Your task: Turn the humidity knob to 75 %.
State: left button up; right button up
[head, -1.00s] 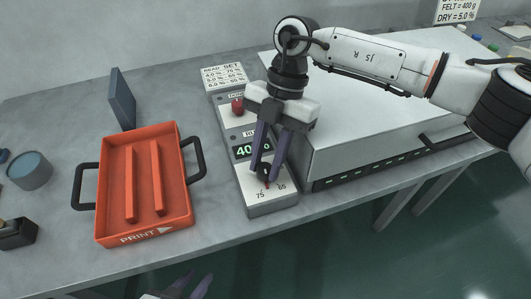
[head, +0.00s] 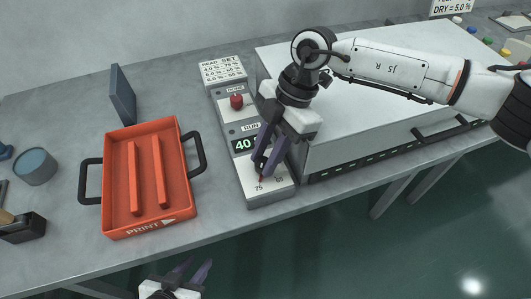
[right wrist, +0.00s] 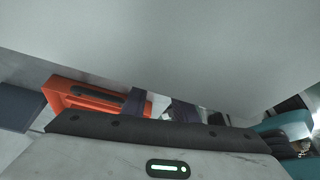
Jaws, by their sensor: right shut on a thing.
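The grey control box (head: 270,196) has a display that starts with 40 and a dial face with 75 printed at left and a number at right that looks like 85. The dark humidity knob sits low on this face, mostly hidden by my fingers, with its red pointer (head: 261,180) beside the 75. My right gripper (head: 262,167) is shut on the knob and tilted, wrist up and to the right. The right wrist view shows its two purple fingers (right wrist: 160,105), but the knob is hidden there. My left gripper (head: 198,264) is open and empty near the bottom edge, off the table front.
A red knob (head: 236,101) is higher on the same box, near a card of READ and SET values (head: 222,71). A big white-topped machine (head: 350,130) stands close on the right. An orange PRINT tray (head: 120,212) lies left. Bare table lies between tray and box.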

jog(key=o, duration=1)
jog(key=shift+r, duration=0.1)
jog(key=b+v, duration=0.1)
jog(key=v, duration=0.9)
